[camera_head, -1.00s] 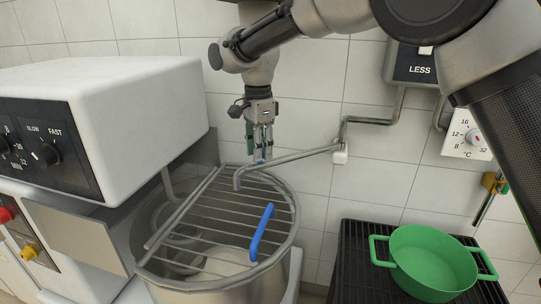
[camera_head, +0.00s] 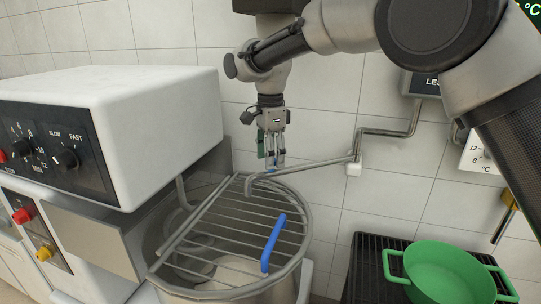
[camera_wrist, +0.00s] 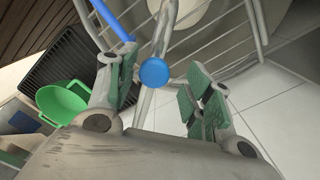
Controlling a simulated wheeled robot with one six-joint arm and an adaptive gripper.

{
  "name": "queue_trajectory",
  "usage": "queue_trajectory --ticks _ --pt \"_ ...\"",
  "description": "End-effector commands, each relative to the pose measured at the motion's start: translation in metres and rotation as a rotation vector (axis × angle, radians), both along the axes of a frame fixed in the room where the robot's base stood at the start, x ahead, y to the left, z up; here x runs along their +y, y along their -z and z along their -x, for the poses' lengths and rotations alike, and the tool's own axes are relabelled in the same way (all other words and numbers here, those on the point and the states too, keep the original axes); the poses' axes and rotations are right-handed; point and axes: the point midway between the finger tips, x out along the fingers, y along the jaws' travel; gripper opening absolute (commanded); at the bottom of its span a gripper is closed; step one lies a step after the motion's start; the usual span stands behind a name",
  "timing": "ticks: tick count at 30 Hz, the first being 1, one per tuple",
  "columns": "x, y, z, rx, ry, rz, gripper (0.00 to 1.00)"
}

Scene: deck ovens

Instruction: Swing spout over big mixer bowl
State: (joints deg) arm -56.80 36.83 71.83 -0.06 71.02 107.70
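The swing spout (camera_head: 315,166) is a thin metal pipe from the wall on the right. Its down-turned tip is above the back part of the wire guard (camera_head: 225,225) on the big mixer bowl (camera_head: 296,264). My gripper (camera_head: 272,166) points down at the spout behind its tip. In the wrist view, my gripper (camera_wrist: 160,85) has its fingers spread on either side of the spout and its round blue knob (camera_wrist: 153,72). Gaps show beside the knob, and I see no firm contact. The bowl's guard bars also show there.
The white mixer housing (camera_head: 115,115) with its control panel stands left of the bowl. A blue handle (camera_head: 273,243) rises from the guard. A green pot (camera_head: 440,272) sits on a black rack (camera_head: 365,262) at right. The tiled wall is close behind.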

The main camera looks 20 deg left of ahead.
Motion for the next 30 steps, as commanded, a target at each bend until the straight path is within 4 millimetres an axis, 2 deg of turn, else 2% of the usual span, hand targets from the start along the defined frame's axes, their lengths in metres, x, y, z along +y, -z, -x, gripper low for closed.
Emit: queue_trajectory --ticks 10,14,20,30 --pt "-0.001 0.001 0.002 0.003 -0.004 0.003 0.51" --pt "-0.008 0.001 0.009 0.004 -0.033 0.003 0.51" --pt "-0.034 0.0 0.036 0.004 -0.156 0.004 0.51" --pt "-0.096 0.0 0.078 0.004 -0.415 0.005 0.51"
